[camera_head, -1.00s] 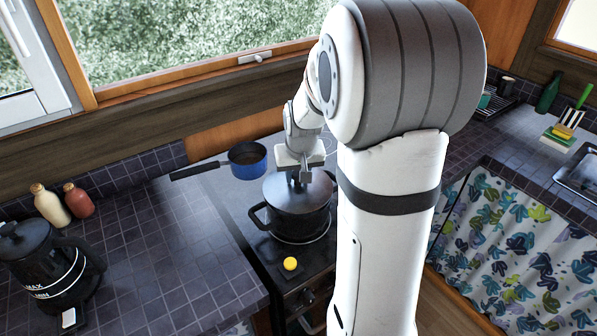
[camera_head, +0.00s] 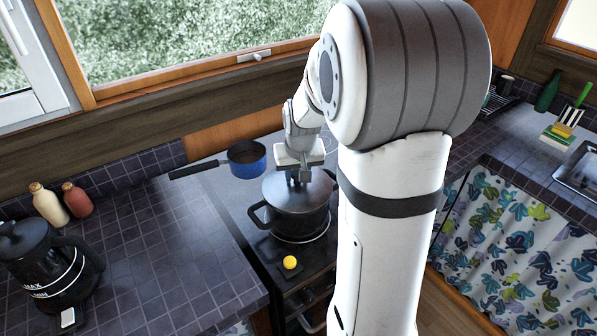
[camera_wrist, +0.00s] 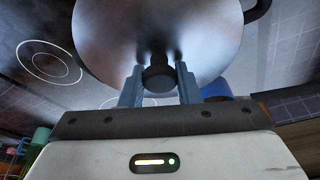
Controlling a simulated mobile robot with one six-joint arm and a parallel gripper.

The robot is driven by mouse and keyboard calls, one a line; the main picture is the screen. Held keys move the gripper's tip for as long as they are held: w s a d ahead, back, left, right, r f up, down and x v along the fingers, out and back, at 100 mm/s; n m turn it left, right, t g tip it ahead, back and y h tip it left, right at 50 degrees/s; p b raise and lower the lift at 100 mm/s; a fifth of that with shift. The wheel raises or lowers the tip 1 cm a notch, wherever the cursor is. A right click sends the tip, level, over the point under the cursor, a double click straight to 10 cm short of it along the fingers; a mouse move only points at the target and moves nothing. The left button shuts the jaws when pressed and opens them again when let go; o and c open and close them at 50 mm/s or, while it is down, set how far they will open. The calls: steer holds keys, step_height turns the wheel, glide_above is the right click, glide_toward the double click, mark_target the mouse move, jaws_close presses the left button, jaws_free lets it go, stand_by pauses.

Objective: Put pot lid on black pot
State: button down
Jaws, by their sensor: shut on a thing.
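The black pot (camera_head: 301,222) stands on the stove with its handle showing at the left side. The dark pot lid (camera_head: 290,192) lies over the pot's mouth and looks about level; I cannot tell whether it is fully seated. In the wrist view the lid (camera_wrist: 160,35) fills the upper middle, with its black knob (camera_wrist: 159,77) between my fingers. My gripper (camera_wrist: 158,84) is shut on the knob. In the head view my gripper (camera_head: 303,177) comes down on the lid from above. My arm hides the pot's right side.
A blue saucepan (camera_head: 249,168) stands behind and left of the pot, its black handle pointing left. A yellow knob (camera_head: 290,262) is on the stove front. A black kettle (camera_head: 45,270) and two bottles (camera_head: 60,203) stand on the left counter, whose middle is clear.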

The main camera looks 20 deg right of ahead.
steer(key=shift+f+b, duration=0.6)
steer(key=shift+f, duration=0.1)
steer(key=c, duration=1)
jaws_free()
steer(key=v, duration=0.8)
steer(key=shift+b, duration=0.4)
steer(key=s+a+n, duration=0.1)
steer(key=s+a, duration=0.3)
steer(key=s, duration=0.5)
steer(key=s+a+n, duration=0.1)
steer(key=s+a, duration=0.4)
steer(key=s, duration=0.4)
steer(key=shift+s+f+y, duration=0.25)
steer(key=shift+s+y, duration=0.05)
